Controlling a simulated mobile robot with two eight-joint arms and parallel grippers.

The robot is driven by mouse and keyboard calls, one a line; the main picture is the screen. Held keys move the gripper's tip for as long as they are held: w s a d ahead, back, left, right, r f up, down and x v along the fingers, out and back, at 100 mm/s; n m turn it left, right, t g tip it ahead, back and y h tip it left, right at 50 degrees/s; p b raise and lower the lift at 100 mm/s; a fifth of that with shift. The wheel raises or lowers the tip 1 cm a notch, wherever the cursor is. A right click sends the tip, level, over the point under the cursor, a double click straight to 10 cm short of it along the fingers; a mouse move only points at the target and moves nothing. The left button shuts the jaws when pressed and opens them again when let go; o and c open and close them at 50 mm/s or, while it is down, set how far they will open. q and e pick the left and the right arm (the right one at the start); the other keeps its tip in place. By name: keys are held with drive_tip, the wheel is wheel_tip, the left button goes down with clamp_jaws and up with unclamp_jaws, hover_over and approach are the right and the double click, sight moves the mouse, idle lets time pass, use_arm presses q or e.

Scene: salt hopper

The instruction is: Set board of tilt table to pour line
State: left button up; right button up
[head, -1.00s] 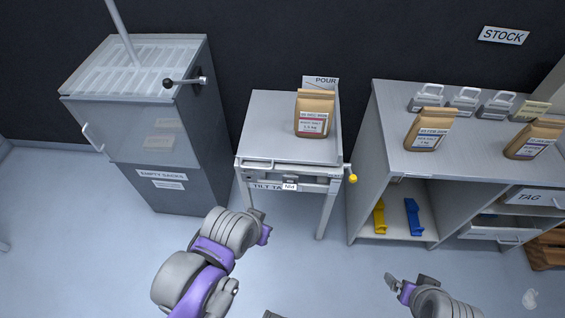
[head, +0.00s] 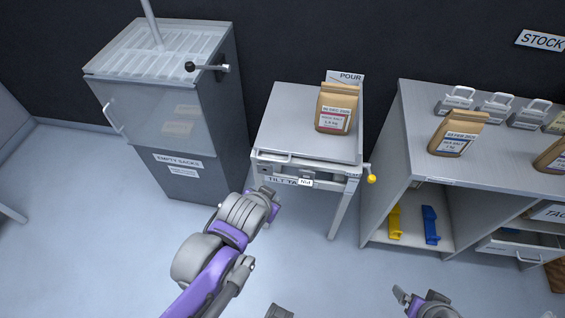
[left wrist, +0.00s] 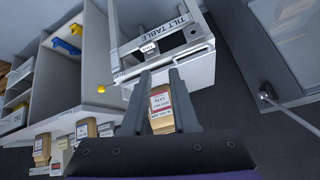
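The tilt table (head: 345,215) stands in the middle of the head view, its grey board (head: 285,118) looking about level. A brown salt sack (head: 337,108) stands upright on the board, by the POUR sign (head: 349,77). A yellow-knobbed crank (head: 371,179) is at the right front corner. My left gripper (head: 268,203) is just in front of the table, touching nothing I can see; its fingers are apart and empty in the left wrist view (left wrist: 158,108). My right gripper (head: 416,297) is open and empty, low at right.
A grey EMPTY SACKS cabinet (head: 180,175) with a black-knobbed lever (head: 190,67) stands left. A shelf unit (head: 410,130) at right carries another sack (head: 458,132) and several weights; yellow (head: 394,222) and blue (head: 430,225) tools are below. Floor before the table is clear.

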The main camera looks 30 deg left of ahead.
sight(272, 160)
use_arm(q)
drive_tip(key=w+a+f+m+t+y+b, duration=0.2)
drive_tip(key=w+a+f+m+t+b, duration=0.2)
drive_tip(key=w+a+b, duration=0.25)
drive_tip(key=w+a+f+m+t+y+b, duration=0.25)
drive_tip(key=w+a+f+t+b, duration=0.2)
drive_tip(key=a, duration=0.35)
wheel_tip(272, 160, down, 11)
drive_tip(key=d+m+t+h+b, duration=0.1)
drive_tip(key=m+t+h+b, duration=0.3)
drive_tip(key=m+h+b, duration=0.7)
drive_tip(key=w+y, duration=0.1)
drive_tip(key=w, duration=0.2)
drive_tip(key=w+r+m+y+p, duration=0.1)
drive_tip(key=w, duration=0.3)
drive_tip(key=w+d+y+p, duration=0.1)
drive_tip(key=w, duration=0.2)
drive_tip(key=shift+w+r+m, duration=0.3)
drive_tip(key=shift+r+m, duration=0.05)
use_arm(e)
wheel_tip(272, 160, down, 24)
drive_tip(key=shift+g, duration=0.4)
use_arm(q)
clamp_jaws()
drive_tip(key=shift+a, duration=0.1)
